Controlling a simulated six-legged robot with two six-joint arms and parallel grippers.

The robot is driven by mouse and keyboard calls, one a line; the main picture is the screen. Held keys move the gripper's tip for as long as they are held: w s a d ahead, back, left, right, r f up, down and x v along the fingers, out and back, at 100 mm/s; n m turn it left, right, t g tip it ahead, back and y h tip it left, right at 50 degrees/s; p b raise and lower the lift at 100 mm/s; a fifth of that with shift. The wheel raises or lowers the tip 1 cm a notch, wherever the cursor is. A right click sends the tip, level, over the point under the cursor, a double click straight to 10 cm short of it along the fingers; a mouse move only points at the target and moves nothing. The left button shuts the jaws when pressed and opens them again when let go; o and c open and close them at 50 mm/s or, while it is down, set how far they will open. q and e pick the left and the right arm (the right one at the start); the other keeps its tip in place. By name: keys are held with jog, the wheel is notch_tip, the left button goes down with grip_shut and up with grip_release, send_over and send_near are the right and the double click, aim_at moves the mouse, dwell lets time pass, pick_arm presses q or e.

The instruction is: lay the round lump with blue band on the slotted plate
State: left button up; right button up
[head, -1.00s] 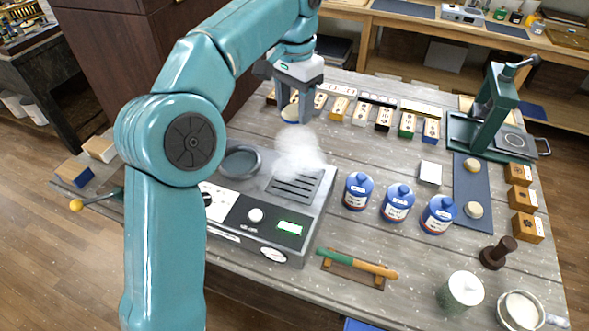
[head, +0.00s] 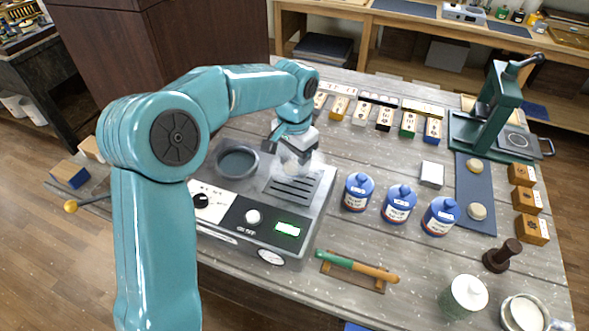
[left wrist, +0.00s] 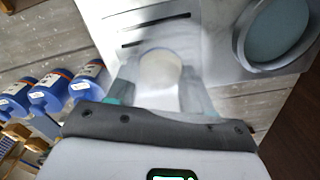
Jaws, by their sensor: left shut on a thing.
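My left gripper (head: 293,160) is shut on a pale round lump (left wrist: 160,68), which shows between the fingers in the left wrist view. Haze blurs the lump, and its bluish band shows only faintly at the rim. The slotted plate (head: 298,201) is the grey area with dark slots on top of the machine. The gripper and lump are over its far part; I cannot tell whether the lump touches it. In the left wrist view the plate (left wrist: 118,32) lies behind the lump. My right gripper is not in view.
The machine (head: 318,212) also has a round dark well (head: 237,160) and a front panel with knobs. Blue jars (head: 398,204) stand to its right. A blue mat (head: 477,190) with two pale lumps and a green press (head: 497,110) are farther right. Small blocks line the back.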

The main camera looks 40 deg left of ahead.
aim_at(295, 165)
pick_arm(q)
notch_tip(295, 165, down, 3)
jog(key=shift+w+d, duration=0.15)
jog(key=shift+f, duration=0.25)
jog(key=shift+f, duration=0.2)
jog(key=o, duration=1)
jog(key=shift+r, duration=0.1)
